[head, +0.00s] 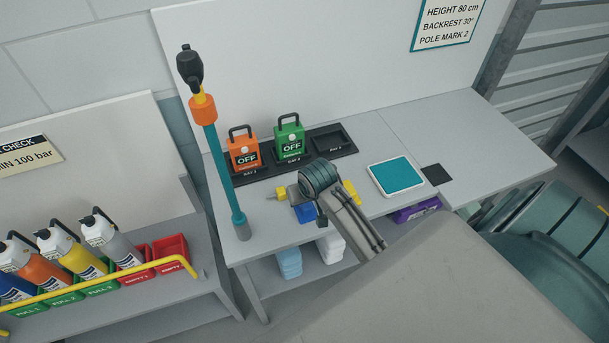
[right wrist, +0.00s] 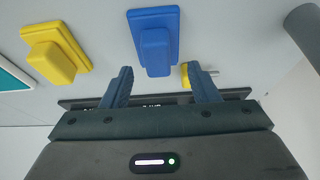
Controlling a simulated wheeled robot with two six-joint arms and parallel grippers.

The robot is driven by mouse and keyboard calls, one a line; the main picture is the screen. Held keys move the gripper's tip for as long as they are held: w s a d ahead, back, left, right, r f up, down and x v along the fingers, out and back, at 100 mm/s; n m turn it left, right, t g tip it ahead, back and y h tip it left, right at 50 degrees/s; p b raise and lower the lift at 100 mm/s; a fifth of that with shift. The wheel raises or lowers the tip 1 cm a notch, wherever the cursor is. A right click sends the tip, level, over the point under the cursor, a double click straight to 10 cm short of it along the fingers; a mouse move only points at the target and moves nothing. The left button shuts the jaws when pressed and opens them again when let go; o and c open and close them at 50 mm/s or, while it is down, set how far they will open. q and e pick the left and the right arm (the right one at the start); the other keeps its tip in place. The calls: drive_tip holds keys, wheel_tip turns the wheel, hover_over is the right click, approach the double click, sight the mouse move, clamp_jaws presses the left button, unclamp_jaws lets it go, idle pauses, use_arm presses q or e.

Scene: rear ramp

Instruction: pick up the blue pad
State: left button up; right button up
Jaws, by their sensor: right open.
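The blue pad (right wrist: 155,42) is a flat plate with a raised block on it. It lies on the grey bench, just beyond my right gripper's fingertips in the right wrist view. My right gripper (right wrist: 162,74) is open and empty, its two fingers apart and short of the pad. My left gripper is not in view.
A yellow pad (right wrist: 52,55) lies beside the blue one; another yellow piece (right wrist: 186,75) is partly behind a finger. A teal pole (head: 222,165) stands at left. Orange (head: 243,154) and green (head: 289,143) units sit behind; a teal-topped tablet (head: 397,176) lies right.

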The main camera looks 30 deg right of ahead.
drive_tip(key=p+x, duration=0.1)
drive_tip(key=x, duration=0.2)
drive_tip(key=shift+s+d+f, duration=0.1)
drive_tip(key=shift+d, duration=0.05)
drive_tip(key=shift+f, duration=0.45)
drive_tip(key=c, duration=0.6)
drive_tip(key=shift+r, duration=0.15)
drive_tip(key=shift+r+b, duration=0.35)
drive_tip(key=shift+r, duration=0.2)
wheel_tip(320, 180, up, 2)
drive_tip(key=shift+r+b, duration=0.1)
drive_tip(key=shift+b, duration=0.6)
drive_tip(key=shift+s+d+r+b, duration=0.2)
drive_tip(key=shift+s+b, duration=0.6)
drive_tip(key=shift+s, duration=1.85)
drive_tip(key=shift+s+a+r+b, duration=0.1)
drive_tip(key=shift+s+r+b, duration=0.45)
drive_tip(key=shift+s, duration=2.05)
drive_tip(key=shift+s+d+r+b, duration=0.1)
drive_tip(key=shift+s+b, duration=0.9)
drive_tip(key=shift+s, duration=1.65)
